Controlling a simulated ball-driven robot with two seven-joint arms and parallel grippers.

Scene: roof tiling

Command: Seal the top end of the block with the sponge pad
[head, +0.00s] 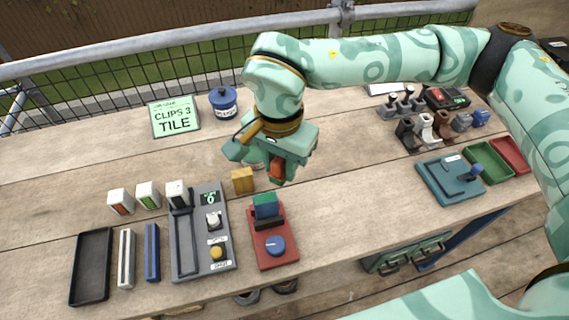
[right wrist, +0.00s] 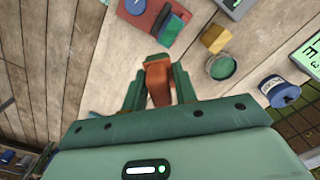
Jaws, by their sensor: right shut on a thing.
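My right gripper (head: 275,172) is shut on a reddish-brown piece that looks like the sponge pad (head: 277,171); it also shows between the fingers in the right wrist view (right wrist: 157,80). The pad is held above the table. A green-topped block (head: 265,205) stands in a red fixture with a blue knob (head: 275,246), below and slightly left of the gripper. The fixture also shows in the right wrist view (right wrist: 150,14). The pad and block look apart. My left gripper is out of view.
A yellow block (head: 243,181) and a round pot with a green top (right wrist: 221,67) stand beside the gripper. A grey panel (head: 215,255), a black tray (head: 92,266) and white-topped pieces are at left. A teal fixture (head: 450,180) is at right. Table between is clear.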

